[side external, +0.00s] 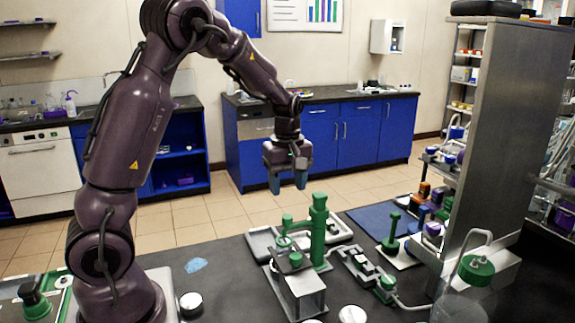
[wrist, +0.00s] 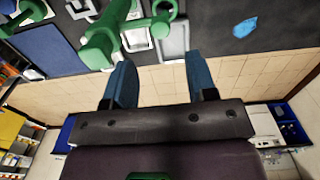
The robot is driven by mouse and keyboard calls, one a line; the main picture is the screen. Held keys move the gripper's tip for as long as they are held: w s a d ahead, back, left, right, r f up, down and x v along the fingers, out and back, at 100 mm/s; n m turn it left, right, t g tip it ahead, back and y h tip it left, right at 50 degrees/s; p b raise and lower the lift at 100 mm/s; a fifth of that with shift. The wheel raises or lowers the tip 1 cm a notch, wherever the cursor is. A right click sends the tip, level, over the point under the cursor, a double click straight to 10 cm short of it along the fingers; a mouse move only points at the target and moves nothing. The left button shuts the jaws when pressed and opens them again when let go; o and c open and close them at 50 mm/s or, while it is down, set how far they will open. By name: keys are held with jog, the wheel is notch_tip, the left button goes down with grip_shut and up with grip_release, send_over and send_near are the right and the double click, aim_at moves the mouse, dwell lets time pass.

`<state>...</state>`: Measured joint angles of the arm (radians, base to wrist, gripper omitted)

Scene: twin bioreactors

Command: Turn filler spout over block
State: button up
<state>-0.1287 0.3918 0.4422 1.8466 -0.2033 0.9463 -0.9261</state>
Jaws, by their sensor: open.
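A green filler post (side external: 319,228) stands on the dark bench; a green side arm with a ring (side external: 285,240), which looks like the spout, reaches left from it. A grey block-like stand (side external: 301,290) with a green part on top is in front of the post; I cannot tell whether the spout is over it. In the wrist view the green post (wrist: 102,42) and the ring (wrist: 164,16) are at the top. My gripper (side external: 287,183) is open and empty, pointing down with blue fingers, above and behind the post, apart from it. The fingers also show in the wrist view (wrist: 160,75).
Pale trays (side external: 262,242) lie behind the post. A blue patch (side external: 196,265) lies left on mostly clear bench.

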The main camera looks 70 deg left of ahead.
notch_tip(320, 180, up, 5)
jog(key=shift+r, duration=0.15)
dwell(0.5)
jog(key=s+d+r+m+t, duration=0.2)
jog(key=s+d+r+m, duration=0.1)
jog(key=s+d+m, duration=0.4)
jog(key=s+d+r+m+t, duration=0.3)
jog(key=s+d+m, duration=0.4)
jog(key=d+m, duration=0.4)
jog(key=shift+s+d+r+t, duration=0.2)
jog(key=shift+s+r+t, duration=0.05)
jog(key=shift+s+t, duration=0.1)
jog(key=shift+c, duration=0.5)
dwell(0.6)
